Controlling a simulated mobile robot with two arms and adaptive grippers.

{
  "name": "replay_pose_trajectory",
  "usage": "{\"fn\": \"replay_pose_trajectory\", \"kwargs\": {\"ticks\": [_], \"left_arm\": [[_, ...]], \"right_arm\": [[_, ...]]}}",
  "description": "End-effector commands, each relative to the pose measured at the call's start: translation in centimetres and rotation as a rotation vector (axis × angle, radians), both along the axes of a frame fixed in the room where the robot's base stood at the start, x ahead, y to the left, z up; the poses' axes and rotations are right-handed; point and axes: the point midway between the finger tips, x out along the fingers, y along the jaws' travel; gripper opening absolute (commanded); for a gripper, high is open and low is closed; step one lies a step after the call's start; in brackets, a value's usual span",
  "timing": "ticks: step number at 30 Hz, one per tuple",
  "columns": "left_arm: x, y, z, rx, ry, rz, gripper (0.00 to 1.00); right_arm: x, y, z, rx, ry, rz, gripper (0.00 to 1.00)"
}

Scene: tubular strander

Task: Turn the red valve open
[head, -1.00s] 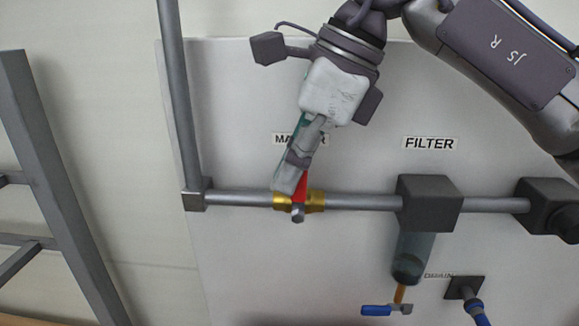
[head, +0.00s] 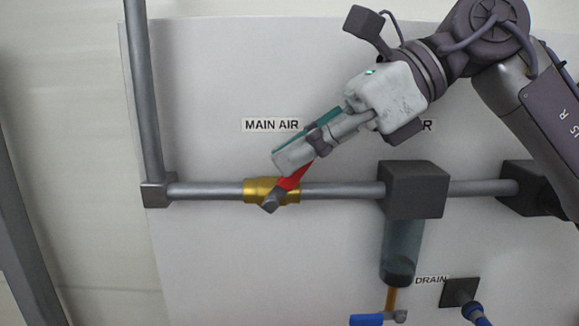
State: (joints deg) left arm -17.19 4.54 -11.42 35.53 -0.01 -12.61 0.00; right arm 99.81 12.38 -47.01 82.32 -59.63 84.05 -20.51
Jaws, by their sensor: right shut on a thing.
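The red valve handle (head: 291,180) sits on a brass valve body (head: 258,190) in the grey horizontal pipe, below the MAIN AIR label (head: 271,125). The handle slants up and to the right from its grey pivot. My right gripper (head: 292,160) is shut on the handle, reaching in from the upper right. Its fingers hide the handle's outer end. My left gripper is not in view.
A dark filter block (head: 412,190) with a clear bowl (head: 401,250) hangs on the pipe to the right. A blue-handled drain valve (head: 367,320) is below it. A vertical pipe (head: 144,90) rises at the left. The panel below the valve is clear.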

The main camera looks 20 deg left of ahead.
Motion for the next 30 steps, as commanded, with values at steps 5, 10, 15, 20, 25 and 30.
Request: {"fn": "replay_pose_trajectory", "kwargs": {"ticks": [5,10,15,20,25,30], "left_arm": [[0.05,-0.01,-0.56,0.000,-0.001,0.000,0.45],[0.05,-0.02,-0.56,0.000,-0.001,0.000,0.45],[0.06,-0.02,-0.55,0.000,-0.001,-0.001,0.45],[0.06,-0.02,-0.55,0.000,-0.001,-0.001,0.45],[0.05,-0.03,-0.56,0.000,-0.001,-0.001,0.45],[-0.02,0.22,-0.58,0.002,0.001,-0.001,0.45]], "right_arm": [[0.12,-0.23,-0.08,0.031,0.009,-0.002,0.00],[0.12,-0.25,0.00,0.038,0.011,-0.002,0.00],[0.12,-0.24,0.02,0.037,0.010,-0.002,0.00],[0.12,-0.23,0.02,0.037,0.010,-0.002,0.26],[0.09,-0.22,-0.05,0.035,0.010,-0.001,0.35],[0.10,-0.25,-0.05,0.035,0.010,-0.001,0.35]]}}
